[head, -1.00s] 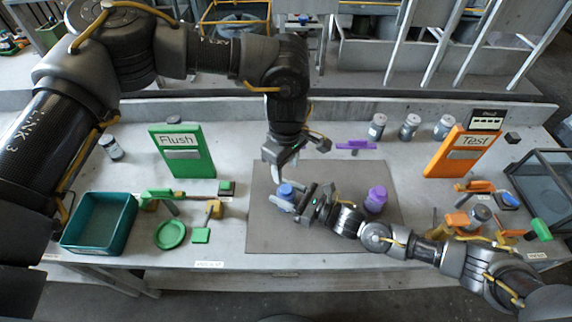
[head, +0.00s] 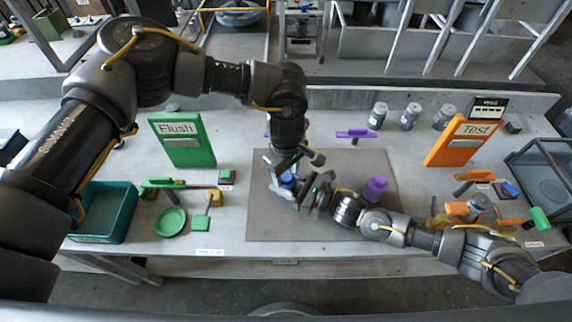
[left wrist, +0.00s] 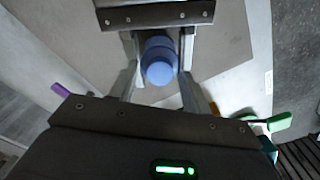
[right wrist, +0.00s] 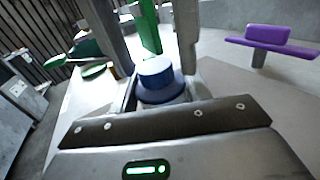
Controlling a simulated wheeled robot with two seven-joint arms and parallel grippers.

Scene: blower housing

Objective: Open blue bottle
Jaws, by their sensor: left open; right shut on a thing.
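The blue bottle (head: 286,180) stands on the grey mat (head: 262,222) in the middle of the table, mostly hidden by my grippers in the head view. Its blue cap (left wrist: 158,70) shows between the fingers in the left wrist view, and the cap and shoulder (right wrist: 156,78) show in the right wrist view. My left gripper (head: 283,184) is over the bottle from above, open, with its fingers on either side of the cap. My right gripper (head: 294,196) reaches in from the right, low down, and is shut on the bottle's body.
A purple bottle (head: 375,188) stands on the mat close to my right forearm. A green Flush sign (head: 187,151) and an orange Test sign (head: 455,152) stand behind. A teal tray (head: 104,215) is at left. Several grey jars (head: 410,116) stand at the back.

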